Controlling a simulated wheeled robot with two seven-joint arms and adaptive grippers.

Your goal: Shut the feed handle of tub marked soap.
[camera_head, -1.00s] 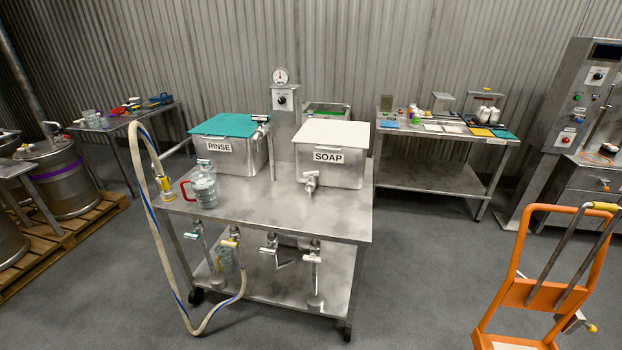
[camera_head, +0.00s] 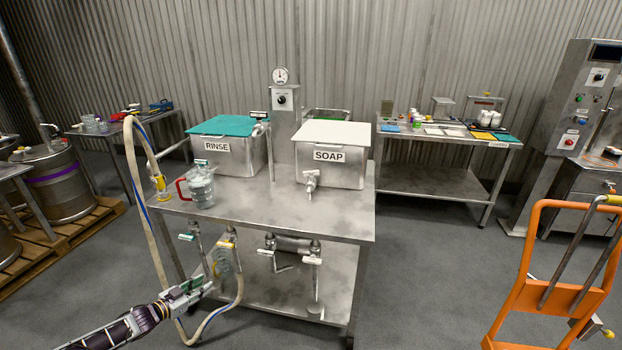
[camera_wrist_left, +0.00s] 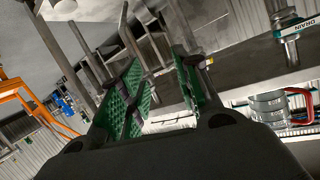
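The soap tub (camera_head: 335,172), a steel box with a white lid and a SOAP label, stands on the right of the steel cart's top. A tap (camera_head: 311,181) sticks out of its front. Below the cart top hang pipes with two white handles, one (camera_head: 266,253) left and one (camera_head: 312,261) right; their lettering is too small to read, so I cannot tell which is the feed handle. My left gripper (camera_head: 195,286) is at the cart's lower front left, apart from these handles. The left wrist view shows its green-padded fingers (camera_wrist_left: 160,100) open and empty. My right gripper is out of view.
The rinse tub (camera_head: 228,152) and a jug with a red handle (camera_head: 201,188) stand on the cart's left. A teal handle (camera_head: 187,237), a yellow handle (camera_head: 226,245) and a looping hose (camera_head: 138,180) are near my left gripper. An orange trolley (camera_head: 520,290) stands right.

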